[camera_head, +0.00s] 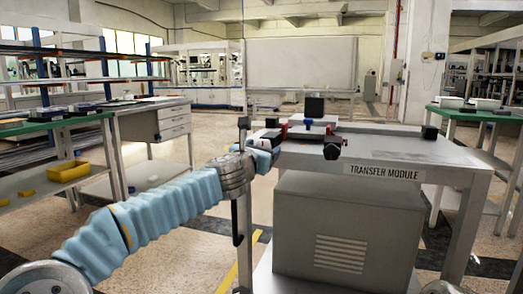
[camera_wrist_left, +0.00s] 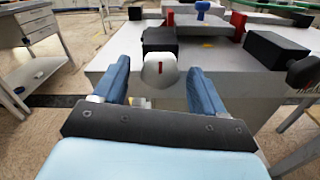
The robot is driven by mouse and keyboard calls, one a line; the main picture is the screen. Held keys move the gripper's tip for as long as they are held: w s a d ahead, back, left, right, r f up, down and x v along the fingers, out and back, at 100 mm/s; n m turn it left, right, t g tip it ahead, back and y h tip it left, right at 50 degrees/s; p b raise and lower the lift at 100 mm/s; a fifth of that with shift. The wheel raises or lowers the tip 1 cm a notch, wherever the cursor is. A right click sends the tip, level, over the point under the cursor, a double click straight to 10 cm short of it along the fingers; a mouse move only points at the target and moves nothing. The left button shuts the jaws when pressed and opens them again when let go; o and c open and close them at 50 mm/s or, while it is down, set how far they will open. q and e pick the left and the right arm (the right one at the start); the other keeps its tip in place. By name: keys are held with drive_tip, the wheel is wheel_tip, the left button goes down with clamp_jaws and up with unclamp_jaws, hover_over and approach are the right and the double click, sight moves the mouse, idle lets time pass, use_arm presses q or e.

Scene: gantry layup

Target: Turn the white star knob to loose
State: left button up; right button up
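The white knob (camera_wrist_left: 160,71) with a red mark on its face shows in the left wrist view, in front of a black block (camera_wrist_left: 160,40) at the table's near edge. My left gripper (camera_wrist_left: 160,66) is open, with one blue finger on each side of the knob. Gaps show between the knob and both fingers; I cannot tell how far the tips reach along it. In the head view my left gripper (camera_head: 266,143) is at the left end of the transfer module table (camera_head: 390,151), and the knob is not clearly visible there. My right gripper is not in view.
A black knob (camera_wrist_left: 303,72) sits at the right on another black block (camera_wrist_left: 276,50). A blue knob (camera_wrist_left: 203,9) and red blocks (camera_wrist_left: 238,24) lie behind on the fixture. A black cube (camera_head: 314,107) stands at the back. The table's right part is mostly clear.

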use_arm(q)
drive_tip(key=shift+s+r, duration=0.1)
drive_tip(key=shift+s, duration=0.05)
drive_tip(key=b+v, duration=0.3)
drive_tip(key=v, duration=1)
drive_tip(key=shift+s, duration=0.25)
drive_tip(key=shift+a, duration=0.15)
